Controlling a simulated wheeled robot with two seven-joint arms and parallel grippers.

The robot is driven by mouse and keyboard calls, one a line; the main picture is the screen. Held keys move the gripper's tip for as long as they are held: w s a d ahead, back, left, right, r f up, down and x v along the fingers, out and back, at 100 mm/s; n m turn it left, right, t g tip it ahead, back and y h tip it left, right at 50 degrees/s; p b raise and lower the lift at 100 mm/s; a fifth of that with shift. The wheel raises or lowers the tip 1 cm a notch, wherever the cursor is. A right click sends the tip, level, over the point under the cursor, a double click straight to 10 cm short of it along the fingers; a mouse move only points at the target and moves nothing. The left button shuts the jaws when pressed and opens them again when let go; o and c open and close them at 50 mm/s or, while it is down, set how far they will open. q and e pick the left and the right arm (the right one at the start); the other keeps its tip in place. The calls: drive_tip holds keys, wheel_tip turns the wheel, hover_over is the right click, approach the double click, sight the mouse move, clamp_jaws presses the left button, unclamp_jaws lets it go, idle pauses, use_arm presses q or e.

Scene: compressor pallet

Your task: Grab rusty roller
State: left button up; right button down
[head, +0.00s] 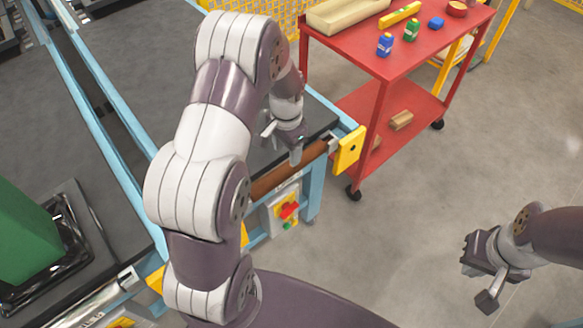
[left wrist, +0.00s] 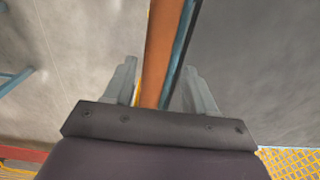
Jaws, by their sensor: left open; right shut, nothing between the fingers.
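The rusty roller (head: 272,182) is a brown-orange cylinder along the end of the conveyor, beside a light-blue rail. In the left wrist view the roller (left wrist: 159,48) runs lengthwise between the two grey fingers. My left gripper (head: 294,156) is open over the roller's right part, with one finger to each side in the wrist view. I cannot tell how far above it the fingertips are. My arm hides part of the conveyor end. My right gripper (head: 475,268) is shut and empty over the floor at the right.
A red cart (head: 365,48) with small bottles and blocks stands just beyond the conveyor end. A yellow end plate (head: 349,151) sits by the roller's right end. A control box with a red switch (head: 289,210) hangs below. A green object (head: 25,235) lies at left. Floor at right is clear.

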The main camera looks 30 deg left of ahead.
sight(288, 165)
use_arm(q)
wheel_tip(288, 165, down, 7)
drive_tip(key=shift+s+d+r, duration=0.1)
drive_tip(key=shift+s+r, duration=0.05)
drive_tip(key=shift+r, duration=0.05)
drive_tip(key=shift+f, duration=0.4)
drive_tip(key=c, duration=0.9)
drive_tip(key=shift+r, duration=0.1)
clamp_jaws()
